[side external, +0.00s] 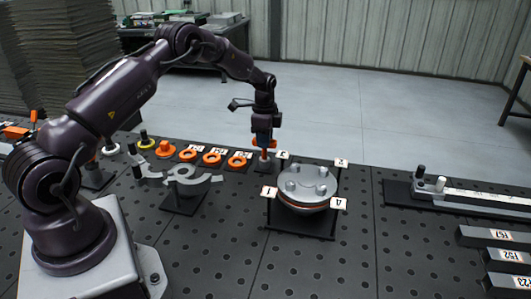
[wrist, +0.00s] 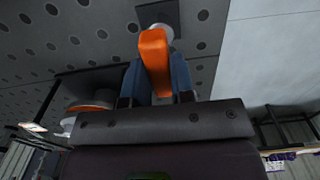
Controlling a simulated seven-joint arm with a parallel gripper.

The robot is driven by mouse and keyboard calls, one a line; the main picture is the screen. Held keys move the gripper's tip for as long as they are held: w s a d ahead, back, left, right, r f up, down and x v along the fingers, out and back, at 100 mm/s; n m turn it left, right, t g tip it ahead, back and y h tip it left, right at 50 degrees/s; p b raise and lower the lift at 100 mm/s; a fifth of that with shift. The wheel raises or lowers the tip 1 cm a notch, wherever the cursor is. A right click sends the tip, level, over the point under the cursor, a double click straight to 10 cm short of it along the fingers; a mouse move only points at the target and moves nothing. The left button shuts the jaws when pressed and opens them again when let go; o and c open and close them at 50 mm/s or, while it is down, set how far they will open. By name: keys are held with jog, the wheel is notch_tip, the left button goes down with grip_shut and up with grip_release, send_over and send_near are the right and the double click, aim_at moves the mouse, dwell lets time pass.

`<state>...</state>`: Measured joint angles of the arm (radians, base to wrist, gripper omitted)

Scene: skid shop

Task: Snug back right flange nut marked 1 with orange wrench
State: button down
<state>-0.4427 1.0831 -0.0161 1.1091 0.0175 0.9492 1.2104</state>
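My gripper (side external: 264,144) points down just left of and behind the flange. Its two blue fingers (wrist: 158,82) stand on either side of the orange wrench (wrist: 155,62) and appear closed on it. The orange wrench also shows as an orange band at the fingertips in the side view. A pale grey cylinder (side external: 263,162) is right below it; I cannot tell whether it belongs to the wrench. The round grey flange (side external: 304,190) has several raised nuts on top. Tag 1 (side external: 269,192) is at its left side in the side view.
Tags 2 (side external: 341,162), 3 (side external: 283,155) and 4 (side external: 338,204) surround the flange. Tagged orange rings (side external: 212,159) lie left of my gripper. A grey bracket-like fixture (side external: 185,182) stands front left. A long bar (side external: 480,198) and tagged blocks (side external: 500,256) lie right.

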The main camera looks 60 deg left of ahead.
jog(key=shift+r, duration=0.1)
jog(key=shift+r, duration=2.45)
jog(key=shift+r, duration=0.1)
notch_tip(320, 180, up, 17)
jog(key=s+d+f, duration=0.1)
jog(key=s+d, duration=0.2)
jog(key=d, duration=0.8)
jog(key=s+d, duration=0.3)
jog(key=d, duration=0.8)
notch_tip(320, 180, down, 8)
jog(key=n, duration=0.5)
jog(key=shift+w+a, duration=0.15)
jog(key=shift+a, duration=0.25)
